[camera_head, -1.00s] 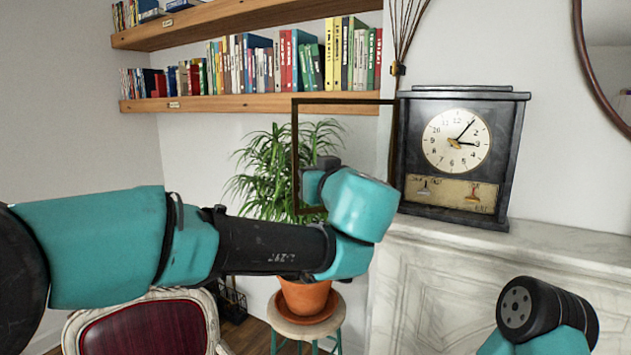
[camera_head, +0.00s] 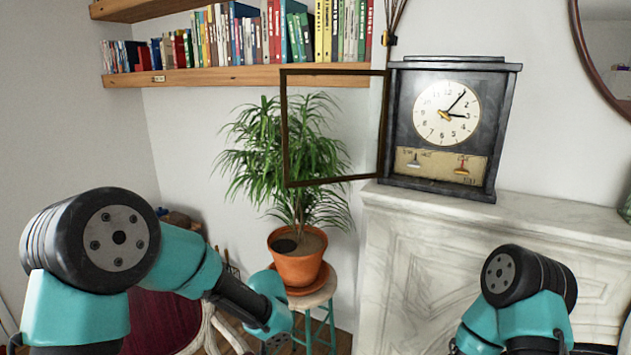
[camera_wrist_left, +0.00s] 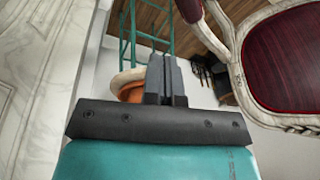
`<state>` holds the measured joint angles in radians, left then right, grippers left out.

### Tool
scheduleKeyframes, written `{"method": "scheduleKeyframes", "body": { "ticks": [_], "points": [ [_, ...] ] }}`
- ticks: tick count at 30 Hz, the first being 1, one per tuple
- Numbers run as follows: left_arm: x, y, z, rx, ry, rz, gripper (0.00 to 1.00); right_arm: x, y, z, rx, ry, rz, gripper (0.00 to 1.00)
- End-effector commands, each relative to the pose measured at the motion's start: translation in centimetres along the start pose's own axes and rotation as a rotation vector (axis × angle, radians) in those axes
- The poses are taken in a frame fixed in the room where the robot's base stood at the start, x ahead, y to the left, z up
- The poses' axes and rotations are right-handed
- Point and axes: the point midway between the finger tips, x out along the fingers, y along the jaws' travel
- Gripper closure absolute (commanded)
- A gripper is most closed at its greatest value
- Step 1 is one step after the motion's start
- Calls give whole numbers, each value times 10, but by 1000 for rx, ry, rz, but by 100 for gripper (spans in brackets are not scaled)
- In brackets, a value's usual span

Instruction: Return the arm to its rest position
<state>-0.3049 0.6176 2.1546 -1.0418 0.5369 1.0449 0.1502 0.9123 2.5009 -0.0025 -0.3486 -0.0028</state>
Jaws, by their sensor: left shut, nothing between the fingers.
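My left arm (camera_head: 190,265) is folded low at the left in the head view, its forearm pointing down and right in front of the plant stool. My left gripper shows in the left wrist view (camera_wrist_left: 166,80), its two fingers shut together with nothing between them. It hangs in free air, apart from the clock. My right arm (camera_head: 525,300) shows only in part at the bottom right; its gripper is out of view. The black clock (camera_head: 445,130) stands upright on the mantel, with its framed glass door (camera_head: 335,180) swung open to the left.
A potted plant (camera_head: 298,262) stands on a round stool (camera_head: 318,297) near my left forearm. A red upholstered chair (camera_head: 160,315) is behind my left arm, also in the left wrist view (camera_wrist_left: 285,60). The marble mantel (camera_head: 540,225) is at the right; bookshelves (camera_head: 235,75) are above.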

Motion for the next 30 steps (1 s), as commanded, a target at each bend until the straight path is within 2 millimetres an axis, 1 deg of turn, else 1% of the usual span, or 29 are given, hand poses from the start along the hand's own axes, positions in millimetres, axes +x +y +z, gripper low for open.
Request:
{"method": "scheduleKeyframes", "body": {
  "ticks": [1,2,3,5,6,8,9,11,12,15,18,21,24,30],
  "points": [
    [26,-3,22,-6,-57,60,100,0,0,0,0,0,0,57],
    [39,-4,34,-11,-84,99,100,0,0,0,0,0,0,57],
    [56,-4,52,-19,-116,151,100,0,0,0,0,0,0,57],
    [78,-5,77,-38,-152,227,100,0,0,0,0,0,0,57],
    [92,-6,93,-56,-169,274,100,0,0,0,0,0,0,57],
    [110,-7,117,-87,-186,336,100,0,0,0,0,0,0,57],
    [121,-8,132,-113,-189,372,100,0,0,0,0,0,0,57],
    [136,-11,156,-154,-190,416,100,0,0,0,0,0,0,57],
    [146,-13,171,-183,-186,438,100,0,0,0,0,0,0,57],
    [165,-21,208,-258,-166,464,100,0,0,0,0,0,0,57],
    [179,-30,240,-318,-144,455,100,0,0,0,0,0,0,57],
    [186,-37,263,-354,-128,431,100,0,0,0,0,0,0,57],
    [189,-40,273,-370,-121,413,100,0,0,0,0,0,0,57],
    [189,-41,275,-370,-117,409,100,0,0,0,0,0,0,57]
  ]
}}
